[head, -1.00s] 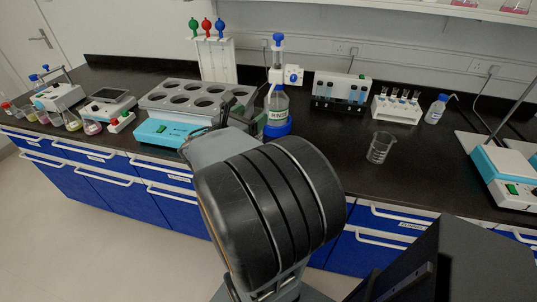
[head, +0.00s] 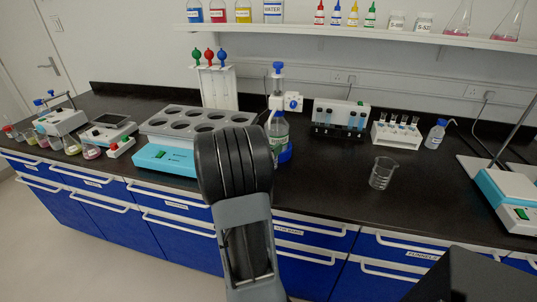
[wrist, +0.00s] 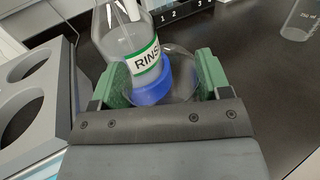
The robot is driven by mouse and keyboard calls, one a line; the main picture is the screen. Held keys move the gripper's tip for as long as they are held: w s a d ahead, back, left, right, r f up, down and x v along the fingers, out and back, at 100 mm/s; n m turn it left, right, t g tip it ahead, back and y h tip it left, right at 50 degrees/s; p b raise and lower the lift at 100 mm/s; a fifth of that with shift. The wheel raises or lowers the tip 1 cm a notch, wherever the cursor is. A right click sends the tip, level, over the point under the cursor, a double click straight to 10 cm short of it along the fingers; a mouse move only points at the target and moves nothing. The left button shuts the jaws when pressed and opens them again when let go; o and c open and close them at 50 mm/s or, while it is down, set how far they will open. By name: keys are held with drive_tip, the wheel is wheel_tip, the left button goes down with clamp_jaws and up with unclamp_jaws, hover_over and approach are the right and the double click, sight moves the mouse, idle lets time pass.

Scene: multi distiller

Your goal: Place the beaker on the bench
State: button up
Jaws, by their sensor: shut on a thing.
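My gripper (wrist: 163,76) has its two green fingers on either side of a clear glass vessel (wrist: 182,76), apparently the beaker, and is shut on it. Only its rounded rim and wall show, and its lower part is hidden by the gripper body. In the head view my arm hides the gripper and this vessel. The black bench (head: 300,185) runs along the wall. Another clear beaker (head: 382,173) stands upright on it, right of my arm. It also shows at the upper right of the wrist view (wrist: 300,20).
A dispenser bottle (head: 278,132) labelled RINSE, with a blue base, stands just beyond the gripper. A grey rack with round holes (head: 165,125) is to its left. A hotplate (head: 507,195) stands at right. Bare bench lies between the rinse bottle and the standing beaker.

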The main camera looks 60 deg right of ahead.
drive_tip(key=shift+w+d+f, duration=0.1)
drive_tip(key=shift+d+f, duration=0.1)
drive_tip(key=shift+f, duration=0.05)
drive_tip(key=shift+d+f, duration=0.15)
drive_tip(key=shift+f, duration=1.55)
drive_tip(key=shift+f+b, duration=0.15)
drive_tip(key=shift+b, duration=0.2)
drive_tip(key=o, duration=1.2)
